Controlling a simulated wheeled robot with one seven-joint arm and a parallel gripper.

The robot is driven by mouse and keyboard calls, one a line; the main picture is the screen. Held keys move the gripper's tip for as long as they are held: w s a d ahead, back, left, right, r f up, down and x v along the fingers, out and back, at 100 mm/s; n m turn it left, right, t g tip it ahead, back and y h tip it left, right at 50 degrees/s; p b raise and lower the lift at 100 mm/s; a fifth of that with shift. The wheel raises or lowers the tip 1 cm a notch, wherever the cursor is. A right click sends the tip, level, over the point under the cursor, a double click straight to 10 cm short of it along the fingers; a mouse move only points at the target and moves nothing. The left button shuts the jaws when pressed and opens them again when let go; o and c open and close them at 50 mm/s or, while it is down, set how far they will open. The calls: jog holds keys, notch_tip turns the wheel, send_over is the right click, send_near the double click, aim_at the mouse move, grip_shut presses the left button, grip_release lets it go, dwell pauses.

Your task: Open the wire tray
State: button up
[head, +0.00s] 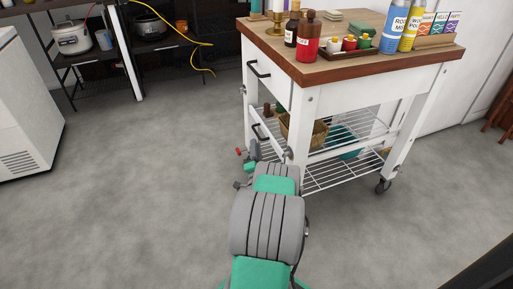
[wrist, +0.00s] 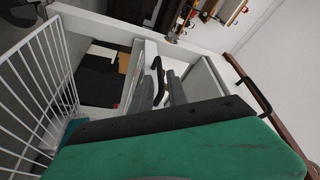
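The wire tray (head: 352,122) is a white wire rack in a white cart, below its wooden top. A black handle (head: 262,132) is on its white front panel. In the wrist view, this handle (wrist: 157,80) shows in the gap between the two grey fingers. My gripper (head: 252,150) is at the front panel, just below the handle in the head view. In the wrist view, my gripper (wrist: 160,88) looks open, with its fingers apart. I cannot tell whether either finger touches the handle. The tray appears flush with the cart front.
A drawer handle (head: 258,68) sits above. Bottles, including a red one (head: 307,47), crowd the wooden top (head: 345,66). A basket (head: 303,130) is in the cart. A lower wire shelf (head: 338,175) is beneath. The grey floor (head: 140,160) to the left is clear.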

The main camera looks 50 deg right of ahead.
aim_at(256, 131)
jog(key=shift+s+d+p+x, duration=0.1)
jog(key=shift+p+x, duration=0.25)
jog(key=shift+x, duration=1.6)
jog(key=shift+s+d+p+x, duration=0.15)
jog(key=shift+p+x, duration=0.2)
jog(key=shift+x, duration=1.55)
jog(key=shift+c, duration=0.6)
grip_shut()
jog(key=shift+s, duration=0.1)
